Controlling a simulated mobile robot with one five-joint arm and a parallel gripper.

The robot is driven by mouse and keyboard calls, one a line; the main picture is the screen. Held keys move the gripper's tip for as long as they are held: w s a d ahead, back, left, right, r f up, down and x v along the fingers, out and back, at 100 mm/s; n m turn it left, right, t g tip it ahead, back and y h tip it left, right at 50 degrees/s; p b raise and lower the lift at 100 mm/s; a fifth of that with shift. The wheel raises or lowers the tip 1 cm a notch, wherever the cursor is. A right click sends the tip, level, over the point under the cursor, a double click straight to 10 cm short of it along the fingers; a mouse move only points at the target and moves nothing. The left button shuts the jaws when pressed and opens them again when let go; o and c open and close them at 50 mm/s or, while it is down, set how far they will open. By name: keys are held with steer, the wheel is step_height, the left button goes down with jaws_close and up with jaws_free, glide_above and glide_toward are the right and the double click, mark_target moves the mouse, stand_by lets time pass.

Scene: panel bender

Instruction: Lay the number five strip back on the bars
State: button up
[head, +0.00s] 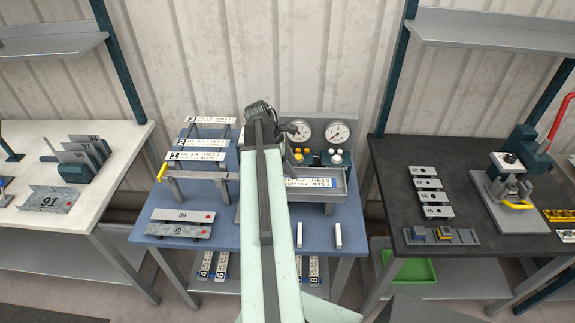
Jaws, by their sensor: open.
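My gripper (264,112) is the dark end of my pale arm, in front of the gauge panel. Its fingers are hard to make out, and I see nothing held in it. Left of my arm, pale lettered strips lie across dark bars: a far one (209,121), a middle one (200,143) and a near one (196,156). Bare spaces show between them. Right of my arm, a lettered plate (318,183) shows at the grey tray (325,195); my arm hides its left part. I cannot make out a number five on any strip.
The blue bench (220,238) carries plates 39 (182,215) and 30 (178,231), two white blocks and a gauge panel (345,125). Numbered strips lie on its lower shelf (235,262). A white bench (122,150) stands left, a dark bench (385,175) right.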

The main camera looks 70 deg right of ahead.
mark_target(300, 185)
steer(key=b+x, duration=0.2)
steer(key=x, duration=0.1)
steer(key=b+x, duration=0.3)
steer(key=a+b+x, duration=0.1)
steer(key=b+x, duration=0.2)
steer(key=shift+f, duration=0.2)
steer(key=shift+a+f+b, duration=0.1)
steer(key=shift+a+b, duration=0.1)
steer(key=shift+b, duration=0.1)
steer(key=shift+a, duration=0.1)
steer(key=c, duration=1.1)
steer(key=r+p, duration=0.1)
steer(key=d+r+p, duration=0.1)
steer(key=p, duration=0.1)
steer(key=s+r+p, duration=0.1)
steer(key=shift+s+d+r, duration=0.1)
steer(key=shift+d+r, duration=0.15)
steer(key=shift+d, duration=0.1)
steer(key=r+p, duration=0.2)
steer(key=p, duration=0.1)
steer(key=r+p, duration=0.1)
steer(key=r, duration=0.1)
steer(key=shift+w, duration=0.3)
steer(key=shift+w+a+f, duration=0.1)
steer(key=shift+w, duration=0.05)
